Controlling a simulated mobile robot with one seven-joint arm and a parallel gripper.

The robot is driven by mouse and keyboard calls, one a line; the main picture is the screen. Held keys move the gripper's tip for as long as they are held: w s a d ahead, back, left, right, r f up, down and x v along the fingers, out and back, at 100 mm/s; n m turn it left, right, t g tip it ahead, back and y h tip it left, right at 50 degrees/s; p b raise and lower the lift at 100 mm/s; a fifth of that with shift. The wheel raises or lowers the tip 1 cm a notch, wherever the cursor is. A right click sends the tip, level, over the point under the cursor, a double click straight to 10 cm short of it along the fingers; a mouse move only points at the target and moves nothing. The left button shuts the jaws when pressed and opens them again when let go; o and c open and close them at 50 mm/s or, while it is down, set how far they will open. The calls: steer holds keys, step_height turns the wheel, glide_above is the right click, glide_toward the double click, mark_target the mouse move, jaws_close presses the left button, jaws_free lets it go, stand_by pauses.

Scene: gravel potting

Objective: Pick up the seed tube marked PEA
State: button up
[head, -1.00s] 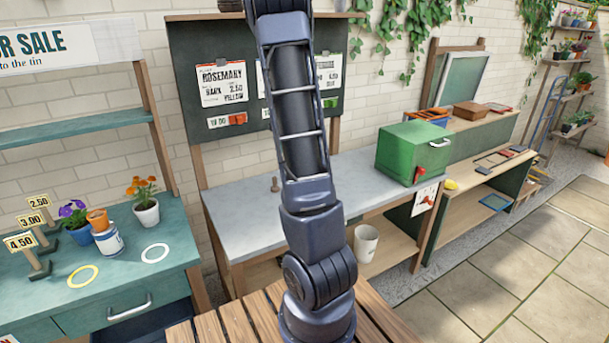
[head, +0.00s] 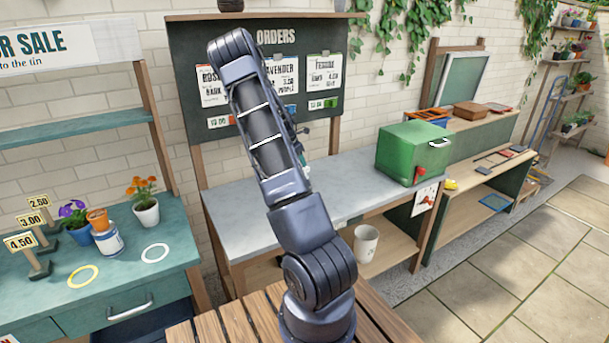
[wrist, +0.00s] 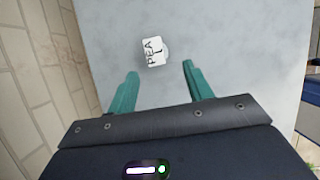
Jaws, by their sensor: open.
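The seed tube (wrist: 152,51) shows in the wrist view as a small white cap or label with the letters PEA, over the grey bench top (wrist: 205,30). I see it from above, so its body and height are hidden. My gripper (wrist: 159,68) is open, with its two green fingers apart and nothing between them. The tube's marked face lies just beyond the fingertips in the picture, roughly between their lines, a little nearer the left finger. I cannot tell the height gap. In the head view my arm hides the tube and most of the gripper.
A green box (head: 412,152) stands on the bench's right end. A dark orders board (head: 190,70) rises behind the bench. A white cup (head: 366,243) sits on the lower shelf. The teal sales table (head: 190,243) with potted flowers stands at left. The bench around the tube looks clear.

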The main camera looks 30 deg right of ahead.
steer(key=shift+w+x, duration=0.15)
steer(key=shift+x, duration=2.1)
steer(key=shift+w+x, duration=0.15)
steer(key=shift+x, duration=2.1)
steer(key=c, duration=1.1)
steer(key=shift+o, duration=0.2)
steer(key=shift+r, duration=0.1)
